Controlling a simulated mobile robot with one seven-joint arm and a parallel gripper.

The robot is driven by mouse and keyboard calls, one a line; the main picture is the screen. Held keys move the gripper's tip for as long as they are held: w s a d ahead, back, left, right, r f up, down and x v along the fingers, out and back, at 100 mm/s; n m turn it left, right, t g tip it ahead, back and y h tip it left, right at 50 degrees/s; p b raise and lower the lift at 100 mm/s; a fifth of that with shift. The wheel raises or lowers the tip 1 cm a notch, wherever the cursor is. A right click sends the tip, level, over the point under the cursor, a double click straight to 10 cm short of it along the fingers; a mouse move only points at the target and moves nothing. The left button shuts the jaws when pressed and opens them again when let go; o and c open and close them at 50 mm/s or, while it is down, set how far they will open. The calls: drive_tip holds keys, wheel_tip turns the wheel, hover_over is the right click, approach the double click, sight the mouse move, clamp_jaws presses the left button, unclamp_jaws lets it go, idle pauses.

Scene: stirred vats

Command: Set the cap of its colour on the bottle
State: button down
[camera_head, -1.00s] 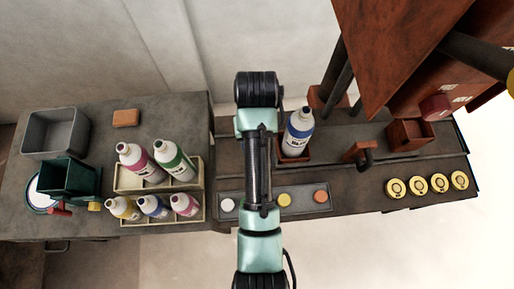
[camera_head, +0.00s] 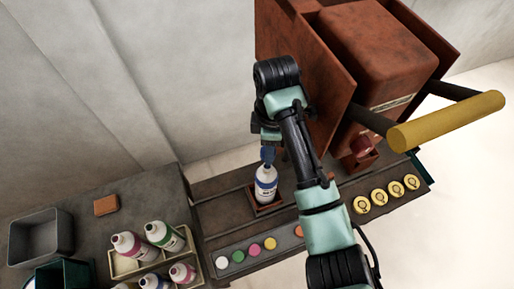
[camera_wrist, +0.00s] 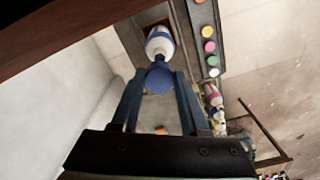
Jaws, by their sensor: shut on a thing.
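The bottle (camera_head: 265,184) is white with a blue label band and stands upright in a small rust-brown holder (camera_head: 256,211). My gripper (camera_head: 268,150) is above the bottle's mouth, shut on a blue cap (camera_head: 268,156). In the wrist view the blue cap (camera_wrist: 160,79) sits between the two fingertips of my gripper (camera_wrist: 159,77), with the bottle (camera_wrist: 160,42) just beyond it. The cap appears lined up with the bottle's neck. I cannot tell whether they touch, because the cap hides part of the neck.
A grey strip tray (camera_head: 228,271) holds white, green, pink, yellow and orange caps in front of the bottle. A cream crate (camera_head: 122,265) of several bottles stands at left. Rust-brown machinery (camera_head: 375,60) with a yellow-handled bar (camera_head: 447,120) rises at right. Several yellow discs (camera_head: 379,197) lie below it.

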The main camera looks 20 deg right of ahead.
drive_tip(key=shift+f+b, duration=2.25)
drive_tip(key=shift+f, duration=0.2)
drive_tip(key=shift+r+p, duration=0.1)
drive_tip(key=shift+p, duration=0.4)
drive_tip(key=shift+f, duration=0.2)
drive_tip(key=shift+f+b, duration=0.55)
drive_tip(key=shift+f, duration=0.3)
drive_tip(key=shift+c, duration=1.7)
unclamp_jaws()
